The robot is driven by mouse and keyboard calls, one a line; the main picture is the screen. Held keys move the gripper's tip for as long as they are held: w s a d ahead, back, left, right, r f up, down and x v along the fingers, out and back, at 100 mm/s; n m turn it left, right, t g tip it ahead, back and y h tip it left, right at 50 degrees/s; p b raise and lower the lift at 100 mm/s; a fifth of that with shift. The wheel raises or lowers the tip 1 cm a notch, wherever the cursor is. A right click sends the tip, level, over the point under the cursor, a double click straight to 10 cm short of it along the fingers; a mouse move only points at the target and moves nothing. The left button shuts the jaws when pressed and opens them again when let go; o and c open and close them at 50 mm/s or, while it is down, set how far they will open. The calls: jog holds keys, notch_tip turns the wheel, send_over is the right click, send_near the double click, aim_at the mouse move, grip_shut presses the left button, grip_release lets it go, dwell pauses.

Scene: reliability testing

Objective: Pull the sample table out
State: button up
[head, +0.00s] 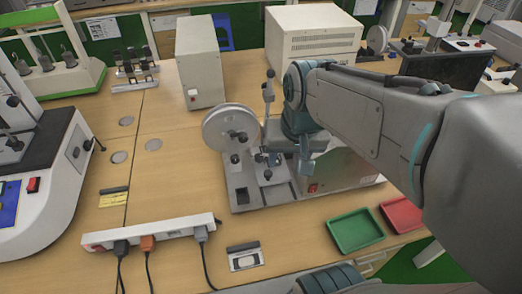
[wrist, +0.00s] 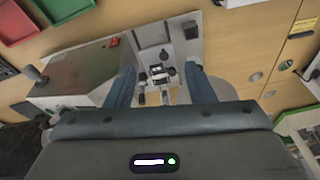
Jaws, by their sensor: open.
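A bench machine with a grey base plate (head: 245,196), a large round handwheel (head: 230,127) and a grey control box (head: 345,172) stands on the wooden bench. Small metal fittings with black knobs (head: 266,174) sit on its plate; I cannot tell for sure which part is the sample table. My gripper (head: 306,168) is over the machine, right of these fittings, pointing down. In the wrist view my gripper (wrist: 161,72) has its two blue fingers wide apart. Small metal fittings with dark knobs (wrist: 158,72) show between them, with no clear contact. My arm hides part of the machine.
A green tray (head: 355,231) and a red tray (head: 402,214) lie at the front right. A power strip (head: 150,233) with plugged cables lies at the front left. A beige box (head: 200,62) and a larger one (head: 312,30) stand behind. The bench left of the machine is mostly clear.

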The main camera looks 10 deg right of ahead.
aim_at(268, 172)
jog(key=w+f+m+g+b, duration=0.1)
jog(key=w+f+m+b, duration=0.4)
jog(key=w, duration=0.4)
jog(key=w+f+m+g+b, duration=0.2)
jog(key=w+f, duration=0.5)
jog(key=w, duration=0.1)
jog(key=f, duration=1.3)
jog(key=shift+w+d+f+b, duration=0.15)
jog(key=shift+d+f+b, duration=0.1)
jog(key=shift+b, duration=0.1)
grip_shut()
